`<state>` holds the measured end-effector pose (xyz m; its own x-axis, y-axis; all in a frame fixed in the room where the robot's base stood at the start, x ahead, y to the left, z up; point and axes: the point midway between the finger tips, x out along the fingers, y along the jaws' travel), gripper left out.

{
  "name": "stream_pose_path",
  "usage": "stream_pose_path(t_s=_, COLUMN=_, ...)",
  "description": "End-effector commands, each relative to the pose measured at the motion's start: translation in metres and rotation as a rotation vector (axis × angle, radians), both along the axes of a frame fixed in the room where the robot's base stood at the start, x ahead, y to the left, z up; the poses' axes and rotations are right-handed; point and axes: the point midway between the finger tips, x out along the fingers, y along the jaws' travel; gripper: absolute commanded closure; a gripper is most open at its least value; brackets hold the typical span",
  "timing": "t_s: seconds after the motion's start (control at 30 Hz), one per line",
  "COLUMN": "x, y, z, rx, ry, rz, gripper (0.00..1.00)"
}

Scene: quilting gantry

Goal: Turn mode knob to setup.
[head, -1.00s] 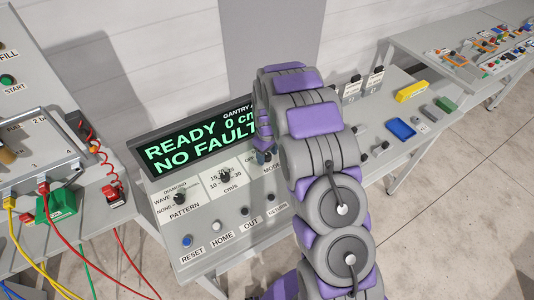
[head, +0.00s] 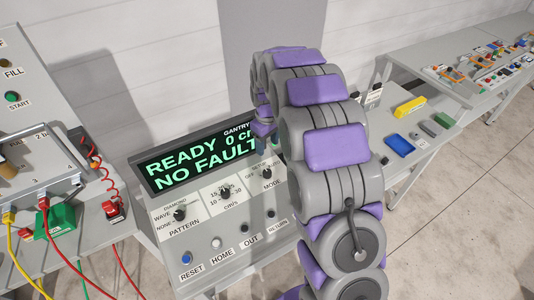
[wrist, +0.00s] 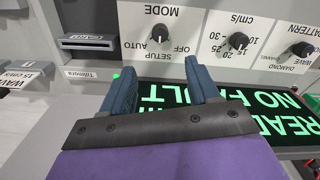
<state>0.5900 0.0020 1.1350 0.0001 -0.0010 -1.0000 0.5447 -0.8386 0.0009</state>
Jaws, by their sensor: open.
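The mode knob (head: 267,171) is a black dial on the grey control panel, below the display's right end. In the wrist view, which is upside down, the mode knob (wrist: 160,33) shows with the words SETUP, OFF and MODE around it. I cannot tell for sure which word its pointer faces. My gripper (wrist: 162,82) is open, with two blue fingers and nothing between them. Its fingertips are apart from the knob, which shows beyond the gap between them. In the head view my arm hides most of the gripper.
The display (head: 200,158) reads READY and NO FAULT. The speed knob (head: 224,193) and pattern knob (head: 180,214) are left of the mode knob. Buttons such as the blue reset button (head: 186,258) line the panel's front. A cable box (head: 35,165) stands at left.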

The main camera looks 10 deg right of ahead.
Motion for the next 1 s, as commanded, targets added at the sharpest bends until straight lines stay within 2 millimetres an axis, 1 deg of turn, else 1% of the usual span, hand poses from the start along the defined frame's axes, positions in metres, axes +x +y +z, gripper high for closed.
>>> stream_pose_path(t_s=0.03, x=0.001, y=0.0, z=0.008, rx=0.0, ry=-0.002, rz=0.0, gripper=0.4)
stream_pose_path(t_s=0.1, x=0.001, y=0.0, z=0.016, rx=-0.001, ry=0.001, rz=0.0, gripper=0.4)
stream_pose_path(t_s=0.23, x=0.001, y=0.0, z=0.024, rx=0.0, ry=0.0, rz=0.0, gripper=0.4)
stream_pose_path(t_s=0.8, x=-0.001, y=0.0, z=0.026, rx=0.0, ry=0.002, rz=-0.001, gripper=0.4)
stream_pose_path(t_s=0.9, x=-0.009, y=0.0, z=0.03, rx=0.0, ry=0.004, rz=-0.014, gripper=0.4)
stream_pose_path(t_s=0.97, x=-0.019, y=0.0, z=0.036, rx=0.0, ry=0.008, rz=-0.029, gripper=0.4)
stream_pose_path(t_s=1.0, x=-0.028, y=0.0, z=0.04, rx=-0.001, ry=0.01, rz=-0.042, gripper=0.4)
